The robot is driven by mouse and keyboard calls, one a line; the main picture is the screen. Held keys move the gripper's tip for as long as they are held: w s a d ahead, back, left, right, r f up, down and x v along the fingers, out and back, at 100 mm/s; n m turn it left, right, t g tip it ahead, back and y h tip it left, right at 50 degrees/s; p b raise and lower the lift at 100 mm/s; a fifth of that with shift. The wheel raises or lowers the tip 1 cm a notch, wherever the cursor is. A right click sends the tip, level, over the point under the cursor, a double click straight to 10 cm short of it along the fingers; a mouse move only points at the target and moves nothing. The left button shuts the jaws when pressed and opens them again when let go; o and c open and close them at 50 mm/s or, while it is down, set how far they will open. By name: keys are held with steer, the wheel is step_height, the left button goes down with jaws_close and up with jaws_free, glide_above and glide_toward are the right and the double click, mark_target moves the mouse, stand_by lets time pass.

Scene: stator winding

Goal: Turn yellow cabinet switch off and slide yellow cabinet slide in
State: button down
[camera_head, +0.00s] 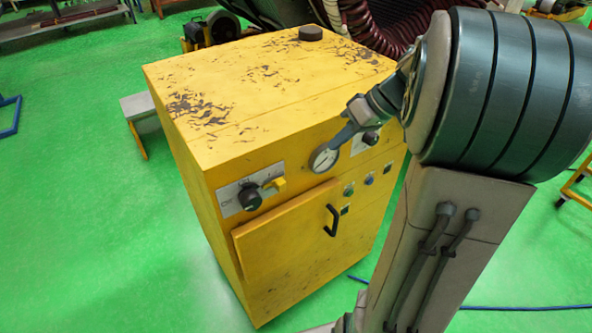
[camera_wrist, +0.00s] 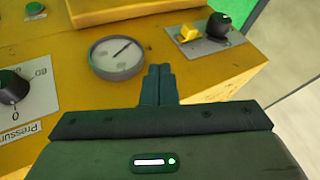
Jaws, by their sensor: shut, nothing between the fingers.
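The yellow cabinet (camera_head: 260,110) stands in the head view, its worn front facing me. Its left switch is a black knob (camera_head: 249,197) with a yellow piece (camera_head: 274,184) on a grey plate. In the wrist view the black knob (camera_wrist: 219,25) and yellow piece (camera_wrist: 187,33) are at upper right. The yellow slide (camera_head: 285,232), with a black handle (camera_head: 332,220), stands out from the cabinet front. My gripper (camera_head: 340,141) is shut and empty near the round gauge (camera_head: 323,159). The wrist view shows its closed fingertips (camera_wrist: 159,72) beside the gauge (camera_wrist: 117,58), apart from the switch.
A second knob (camera_wrist: 12,87) on a plate marked "Pressure" is at left in the wrist view. Several small buttons (camera_head: 369,179) sit right of the slide. A dark round piece (camera_head: 310,33) lies on the cabinet top. Green floor (camera_head: 90,220) is open at left.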

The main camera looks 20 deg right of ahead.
mark_target(276, 186)
steer(key=p+x, duration=0.1)
steer(key=x, duration=0.9)
steer(key=a, duration=0.1)
steer(key=s+a+p, duration=0.1)
steer(key=a, duration=0.1)
steer(key=shift+a+r, duration=0.1)
steer(key=shift+a, duration=0.25)
steer(key=shift+s, duration=0.1)
